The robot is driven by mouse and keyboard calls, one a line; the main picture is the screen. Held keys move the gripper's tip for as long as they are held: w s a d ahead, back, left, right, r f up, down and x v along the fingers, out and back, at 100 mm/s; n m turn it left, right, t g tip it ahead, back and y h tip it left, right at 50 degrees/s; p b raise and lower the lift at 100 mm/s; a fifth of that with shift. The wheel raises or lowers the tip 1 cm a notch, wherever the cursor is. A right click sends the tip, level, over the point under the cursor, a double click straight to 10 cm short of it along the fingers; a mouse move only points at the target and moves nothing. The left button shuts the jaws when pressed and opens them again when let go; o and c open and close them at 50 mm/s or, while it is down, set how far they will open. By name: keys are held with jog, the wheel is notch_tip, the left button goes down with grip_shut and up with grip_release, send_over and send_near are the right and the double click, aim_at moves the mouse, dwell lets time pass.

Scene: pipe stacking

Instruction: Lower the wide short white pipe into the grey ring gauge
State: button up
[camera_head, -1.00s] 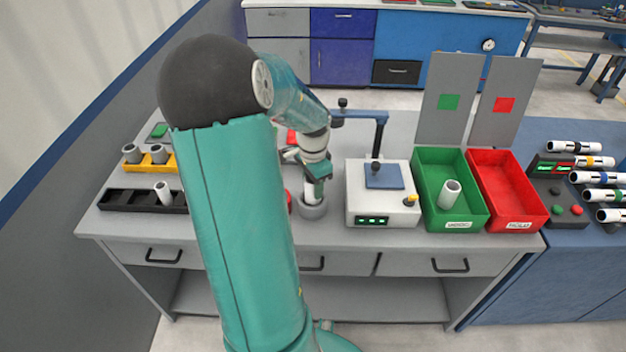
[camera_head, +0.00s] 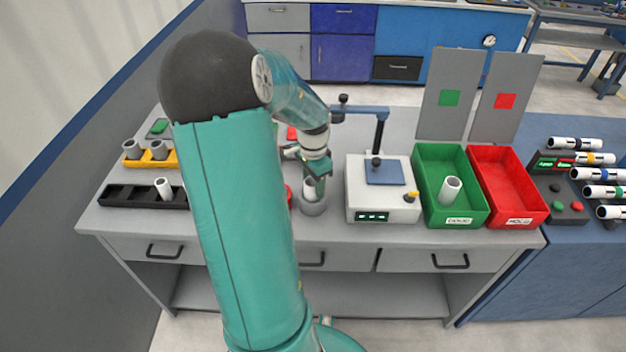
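The grey ring gauge (camera_head: 313,207) stands on the grey bench near its front edge, left of the white test device. The white pipe (camera_head: 310,188) is upright at the ring, and its lower end is hidden behind the ring's near wall. My gripper (camera_head: 317,174) points down right above the ring, with its fingers around the pipe's upper part. It appears shut on the pipe. My own arm hides the bench to the left of the ring.
A white device (camera_head: 382,205) with a blue-armed post stands close on the right. A green bin (camera_head: 427,194) holding one pipe and a red bin (camera_head: 524,198) stand further right. A black rack (camera_head: 128,197) and a yellow rack (camera_head: 138,163) hold pipes at left.

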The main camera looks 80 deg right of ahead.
jog(key=shift+o, duration=1.1)
notch_tip(320, 180, up, 14)
jog(key=shift+f, duration=0.1)
